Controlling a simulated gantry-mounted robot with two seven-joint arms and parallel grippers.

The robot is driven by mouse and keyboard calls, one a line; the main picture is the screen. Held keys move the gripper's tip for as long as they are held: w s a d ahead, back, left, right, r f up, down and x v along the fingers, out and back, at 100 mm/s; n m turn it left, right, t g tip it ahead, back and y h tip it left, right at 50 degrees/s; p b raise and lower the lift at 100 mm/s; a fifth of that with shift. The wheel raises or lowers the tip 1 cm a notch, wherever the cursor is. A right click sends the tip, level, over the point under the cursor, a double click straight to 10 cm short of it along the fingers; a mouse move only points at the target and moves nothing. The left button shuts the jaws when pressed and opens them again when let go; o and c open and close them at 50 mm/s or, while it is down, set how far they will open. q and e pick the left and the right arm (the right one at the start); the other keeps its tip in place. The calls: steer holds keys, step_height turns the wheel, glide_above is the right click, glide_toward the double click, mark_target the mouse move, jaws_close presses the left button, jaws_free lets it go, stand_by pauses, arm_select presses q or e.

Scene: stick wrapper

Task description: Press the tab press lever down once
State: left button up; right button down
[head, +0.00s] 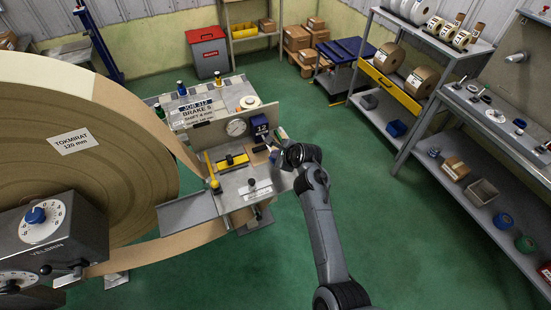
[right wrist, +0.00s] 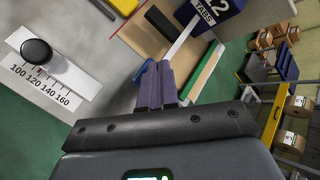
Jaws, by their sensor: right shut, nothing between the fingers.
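The tab press shows as a dark blue box (head: 260,127) on the right side of the machine's upright plate in the head view. In the right wrist view its blue box (right wrist: 212,12) reads "TABS" with a "2" above. A pale metal bar (right wrist: 183,37), which looks like the lever, slants from the box down toward my fingers. A blue piece (right wrist: 143,76) shows beside the fingertips, partly hidden by them. My right gripper (head: 273,152) is just below the box; its purple fingers (right wrist: 157,84) are shut and empty, close to the bar. Whether they touch it I cannot tell.
A black knob (right wrist: 37,52) stands on a white scale beside the gripper. A huge paper roll (head: 90,185) stands left. Shelves (head: 400,100) line the right; green floor between is free.

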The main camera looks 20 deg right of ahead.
steer(key=shift+f, duration=0.45)
steer(key=shift+f+b, duration=0.35)
steer(key=shift+f, duration=0.15)
stand_by(0.5)
steer(key=shift+f, duration=0.1)
stand_by(0.5)
stand_by(0.4)
step_height(320, 180, up, 3)
steer(key=p, duration=0.3)
steer(key=shift+p, duration=0.35)
steer(key=shift+r, duration=0.25)
